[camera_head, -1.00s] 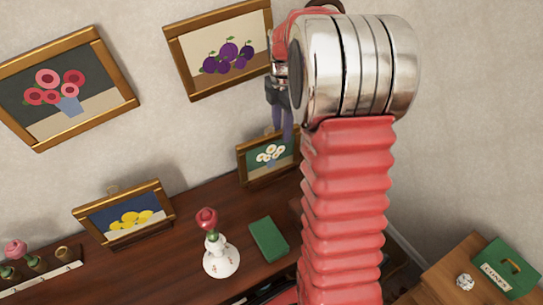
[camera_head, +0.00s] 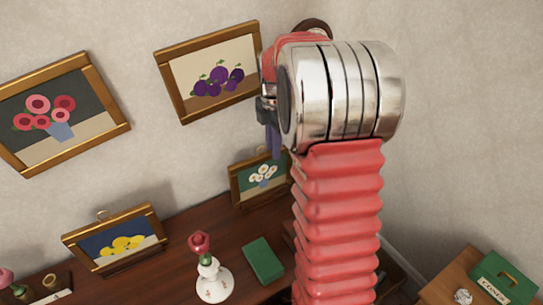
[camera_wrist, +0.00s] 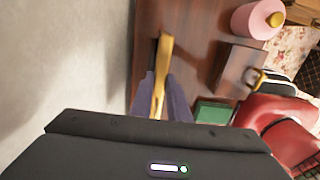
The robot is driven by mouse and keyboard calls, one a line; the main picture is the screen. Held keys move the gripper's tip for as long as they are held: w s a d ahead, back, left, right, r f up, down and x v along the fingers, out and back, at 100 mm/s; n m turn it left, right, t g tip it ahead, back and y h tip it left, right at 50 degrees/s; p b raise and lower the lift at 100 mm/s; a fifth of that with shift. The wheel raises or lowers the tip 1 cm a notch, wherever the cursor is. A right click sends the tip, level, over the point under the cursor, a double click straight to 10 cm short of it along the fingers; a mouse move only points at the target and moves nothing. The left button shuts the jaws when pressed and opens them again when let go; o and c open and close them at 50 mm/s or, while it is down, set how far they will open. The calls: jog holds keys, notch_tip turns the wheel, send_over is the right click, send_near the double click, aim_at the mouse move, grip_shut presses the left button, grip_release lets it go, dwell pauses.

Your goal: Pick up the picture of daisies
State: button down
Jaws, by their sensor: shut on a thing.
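The picture of daisies (camera_head: 247,186), white flowers on green in a gold-brown frame, is at the right end of the dark wooden shelf, partly hidden behind my arm. My gripper (camera_head: 274,145) reaches down to its top edge. In the wrist view, the frame shows edge-on as a gold strip (camera_wrist: 165,55) between the two purple fingers of my gripper (camera_wrist: 160,95), which are shut on it. I cannot tell whether its lower edge touches the shelf.
A green book (camera_head: 263,261) and a white vase (camera_head: 213,284) with a red flower are nearby on the shelf (camera_head: 180,247). A lemon picture (camera_head: 118,244) stands left. Plum (camera_head: 211,82) and red-flower (camera_head: 52,118) pictures hang above. A green box (camera_head: 505,280) is at lower right.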

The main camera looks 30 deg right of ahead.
notch_tip(320, 180, up, 28)
dwell(0.6)
jog(key=shift+s+f, duration=0.1)
jog(key=shift+f, duration=0.05)
dwell(1.4)
